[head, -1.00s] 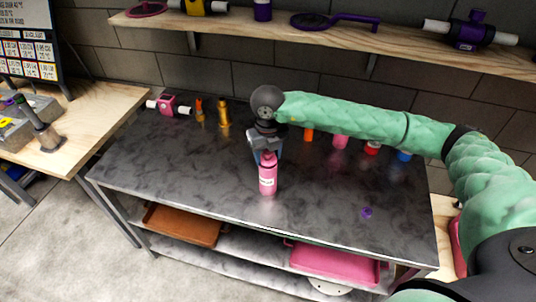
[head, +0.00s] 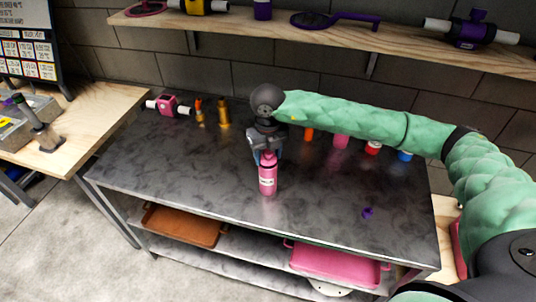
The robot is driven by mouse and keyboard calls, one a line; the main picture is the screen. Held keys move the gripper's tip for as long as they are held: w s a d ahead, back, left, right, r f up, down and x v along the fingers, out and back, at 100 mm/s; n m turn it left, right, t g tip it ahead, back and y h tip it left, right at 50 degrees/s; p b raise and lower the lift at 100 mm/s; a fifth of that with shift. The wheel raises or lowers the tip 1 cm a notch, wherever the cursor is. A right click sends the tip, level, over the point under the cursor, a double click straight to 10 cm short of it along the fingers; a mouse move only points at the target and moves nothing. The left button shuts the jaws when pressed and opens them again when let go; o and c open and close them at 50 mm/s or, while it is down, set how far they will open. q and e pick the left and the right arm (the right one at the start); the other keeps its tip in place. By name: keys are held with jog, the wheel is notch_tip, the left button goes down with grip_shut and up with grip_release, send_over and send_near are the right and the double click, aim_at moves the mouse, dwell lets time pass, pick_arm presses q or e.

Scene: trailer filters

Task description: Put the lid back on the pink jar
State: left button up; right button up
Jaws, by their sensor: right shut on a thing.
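The pink jar (head: 267,182) with a white label stands upright on the dark metal table (head: 200,190), near its middle. My right gripper (head: 267,156) points down directly over the jar's top, with its arm coming in from the right. It is shut on a pink piece at the jar's top, which looks like the lid (head: 268,158). The fingers partly hide it, and I cannot tell whether the lid is seated on the jar. My left gripper is not in view.
A small purple object (head: 367,213) lies right of the jar. Several bottles and jars stand along the back, including a gold bottle (head: 223,113) and a pink device (head: 168,106). A pink tray (head: 335,266) and an orange tray (head: 182,226) are on the lower shelf. The table's front left is clear.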

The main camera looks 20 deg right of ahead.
jog(key=o, duration=1.5)
jog(key=shift+r, duration=0.1)
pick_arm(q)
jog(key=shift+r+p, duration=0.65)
pick_arm(e)
jog(key=shift+r, duration=3.4)
grip_shut()
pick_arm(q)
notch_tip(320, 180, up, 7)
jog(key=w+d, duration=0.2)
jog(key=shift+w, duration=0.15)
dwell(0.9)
